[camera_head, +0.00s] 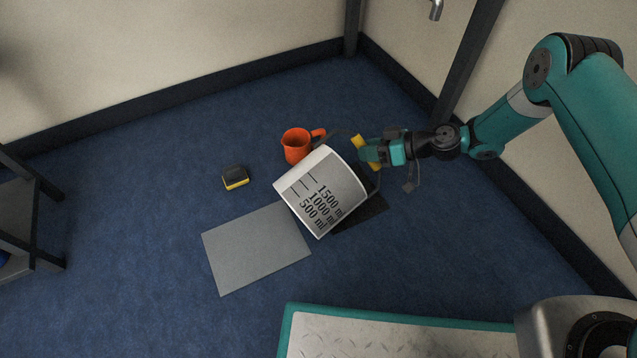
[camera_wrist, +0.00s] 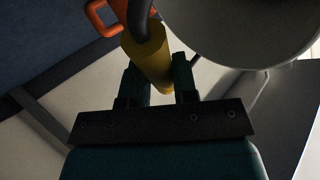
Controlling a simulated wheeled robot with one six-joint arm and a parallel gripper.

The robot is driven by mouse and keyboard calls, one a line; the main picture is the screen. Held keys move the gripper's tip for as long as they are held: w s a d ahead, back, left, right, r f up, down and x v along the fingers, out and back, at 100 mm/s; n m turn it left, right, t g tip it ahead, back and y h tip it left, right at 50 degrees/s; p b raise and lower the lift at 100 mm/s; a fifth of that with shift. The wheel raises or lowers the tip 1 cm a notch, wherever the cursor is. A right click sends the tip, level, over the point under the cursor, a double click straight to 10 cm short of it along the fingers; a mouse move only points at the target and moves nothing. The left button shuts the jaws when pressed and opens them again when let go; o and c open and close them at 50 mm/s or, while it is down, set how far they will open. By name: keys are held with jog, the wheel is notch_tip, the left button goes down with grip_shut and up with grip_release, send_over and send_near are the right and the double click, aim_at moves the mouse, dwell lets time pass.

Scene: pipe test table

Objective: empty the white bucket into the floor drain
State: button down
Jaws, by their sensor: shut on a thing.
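The white bucket (camera_head: 322,190), with 500, 1000 and 1500 ml marks, is tilted well over. By its marks, its rim end points up and right in the head view. My gripper (camera_head: 369,152) is shut on the yellow grip of its handle, at the rim end; the yellow grip (camera_wrist: 150,58) shows between the fingers in the wrist view. The bucket's grey round end (camera_wrist: 240,30) shows beside it. A dark square patch (camera_head: 365,214), seemingly the floor drain, is partly hidden behind the bucket. I cannot see whether anything is inside or flowing out.
An orange mug (camera_head: 297,147) stands close behind the bucket. A small yellow and black box (camera_head: 235,177) lies to the left. A flat grey plate (camera_head: 255,250) lies at the front left. A dark shelf (camera_head: 25,215) stands at far left. Blue floor between is clear.

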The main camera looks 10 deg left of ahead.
jog(key=s+a+r+n+t+h+p, duration=0.2)
jog(key=r+p, duration=0.6)
jog(key=p, duration=0.8)
jog(key=s+a+h, duration=0.2)
jog(key=shift+s+a+n+t+p, duration=0.3)
jog(key=shift+a+n+p, duration=0.05)
jog(key=shift+n, duration=0.05)
jog(key=shift+r, duration=0.1)
